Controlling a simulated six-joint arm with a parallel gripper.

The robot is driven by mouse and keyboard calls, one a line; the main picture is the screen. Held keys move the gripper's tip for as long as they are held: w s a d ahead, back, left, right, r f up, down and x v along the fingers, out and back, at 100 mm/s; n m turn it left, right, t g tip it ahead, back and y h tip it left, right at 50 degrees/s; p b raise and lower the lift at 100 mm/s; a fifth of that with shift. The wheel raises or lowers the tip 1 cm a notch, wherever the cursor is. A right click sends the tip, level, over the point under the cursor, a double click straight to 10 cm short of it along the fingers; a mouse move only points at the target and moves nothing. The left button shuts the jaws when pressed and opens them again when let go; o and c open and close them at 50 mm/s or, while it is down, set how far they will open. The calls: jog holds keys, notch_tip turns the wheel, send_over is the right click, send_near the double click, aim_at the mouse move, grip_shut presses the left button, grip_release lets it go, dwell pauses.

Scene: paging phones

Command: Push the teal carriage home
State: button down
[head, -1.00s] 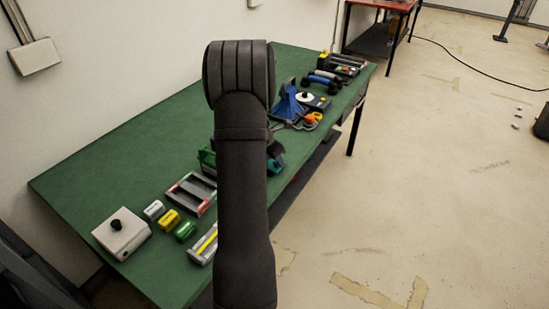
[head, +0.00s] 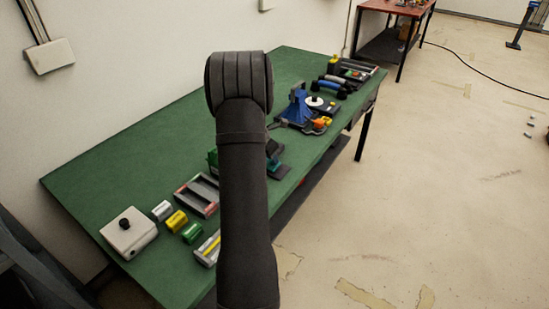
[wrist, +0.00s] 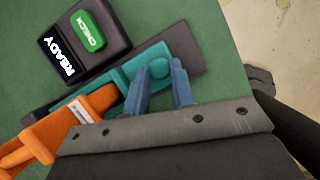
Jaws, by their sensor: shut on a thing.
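The teal carriage (wrist: 125,75) lies on a dark flat base (wrist: 190,57) in the wrist view, with a round teal knob (wrist: 160,68) near its right end. My gripper (wrist: 161,69) has its two blue fingers on either side of this knob and is shut on it. An orange part (wrist: 60,132) with a white label lies against the carriage's left end. A small teal patch of the carriage (head: 276,168) shows in the head view beside my dark arm, which hides the gripper and most of the carriage.
A dark unit with a READY display (wrist: 62,58) and a green CHECK button (wrist: 89,31) stands beside the carriage. On the green table (head: 130,150) are a white box (head: 128,236), coloured cells (head: 177,221), a grey tray (head: 197,195) and a blue stand (head: 297,107). The table's back left is clear.

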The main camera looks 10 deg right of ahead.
jog(key=shift+w+a+r, duration=0.1)
jog(key=shift+w+a, duration=0.05)
jog(key=shift+a, duration=0.05)
jog(key=c, duration=1.2)
grip_release()
jog(key=v, duration=1.7)
jog(key=shift+a, duration=0.15)
jog(key=x, duration=1.7)
jog(key=shift+d, duration=0.25)
